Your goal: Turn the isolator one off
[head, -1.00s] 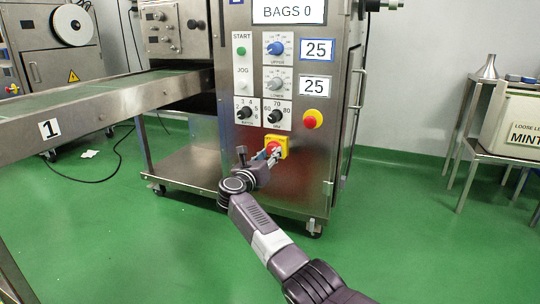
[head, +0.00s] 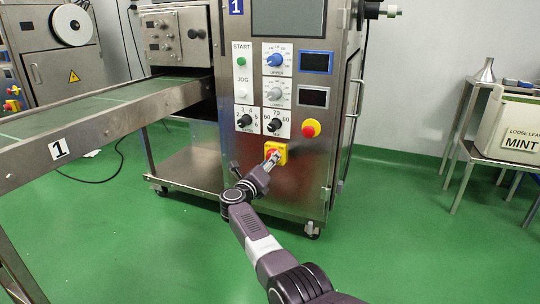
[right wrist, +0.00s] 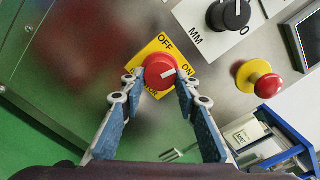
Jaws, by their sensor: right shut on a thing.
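The isolator is a red rotary knob (head: 273,153) on a yellow plate (head: 282,146), low on the front of machine 1. In the right wrist view the red knob (right wrist: 158,75) carries a white mark on its right part, on the side of the ON label. OFF is printed at the top of the yellow plate (right wrist: 150,48). My right gripper (head: 268,162) is at the knob, its blue-padded fingers (right wrist: 158,90) on either side of it and shut on it. The fingers hide part of the plate. My left gripper is not in view.
A red emergency stop (head: 311,128) on a yellow base is just above right of the isolator. Black dials (head: 275,125) sit above it. The machine's upper screen (head: 288,15) and two small displays (head: 316,62) are dark. A conveyor (head: 100,115) runs left; green floor lies clear in front.

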